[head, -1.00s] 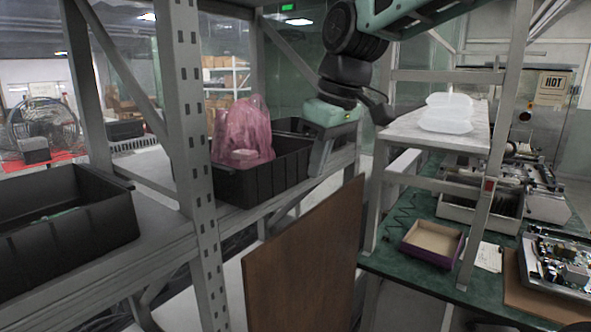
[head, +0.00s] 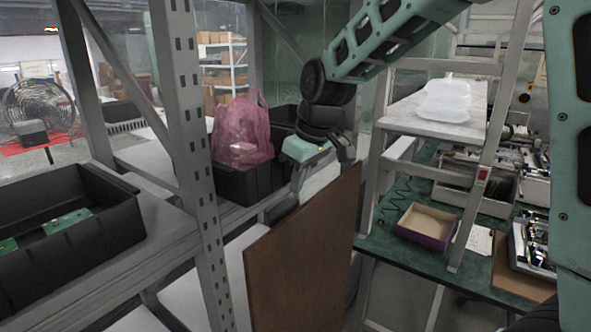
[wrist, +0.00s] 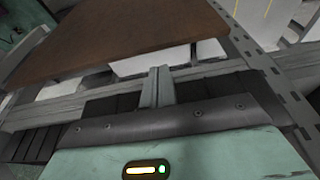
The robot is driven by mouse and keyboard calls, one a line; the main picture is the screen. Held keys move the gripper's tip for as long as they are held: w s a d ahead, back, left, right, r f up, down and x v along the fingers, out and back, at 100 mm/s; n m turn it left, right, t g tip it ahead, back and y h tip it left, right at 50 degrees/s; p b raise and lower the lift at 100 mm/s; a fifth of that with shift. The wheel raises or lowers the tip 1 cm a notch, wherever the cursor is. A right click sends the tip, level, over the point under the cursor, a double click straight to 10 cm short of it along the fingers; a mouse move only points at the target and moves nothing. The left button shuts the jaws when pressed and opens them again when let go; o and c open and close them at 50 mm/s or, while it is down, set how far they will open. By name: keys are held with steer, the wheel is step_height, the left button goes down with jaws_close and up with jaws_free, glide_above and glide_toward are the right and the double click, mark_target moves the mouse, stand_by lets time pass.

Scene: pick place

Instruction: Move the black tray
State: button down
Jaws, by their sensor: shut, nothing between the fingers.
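A black tray (head: 238,186) stands on the middle shelf with a pink plastic bag (head: 243,135) in it. A second black tray (head: 75,240), holding green boards, stands on the shelf at the left. My gripper (head: 280,212) is at the right front of the bag's tray, pointing down and covering part of its wall. In the wrist view its fingers (wrist: 159,86) are together and empty. A dark ribbed wall (wrist: 36,145), apparently the tray's, lies behind them. I cannot tell whether the fingers touch it.
A grey perforated post (head: 190,160) separates the two trays. A brown board (head: 300,255) stands just below and right of my gripper. A green bench (head: 400,255) with a purple-sided box (head: 427,224) and a shelf of white containers (head: 447,100) stand right.

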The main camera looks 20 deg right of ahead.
mark_target(283, 175)
steer(key=shift+w+a, duration=0.2)
steer(key=shift+w, duration=0.15)
steer(key=shift+w+a, duration=0.1)
steer(key=w, duration=0.1)
steer(key=w+a, duration=0.1)
steer(key=w, duration=0.1)
steer(key=shift+a+p, duration=0.3)
steer(key=shift+s, duration=0.1)
steer(key=shift+s+d, duration=0.1)
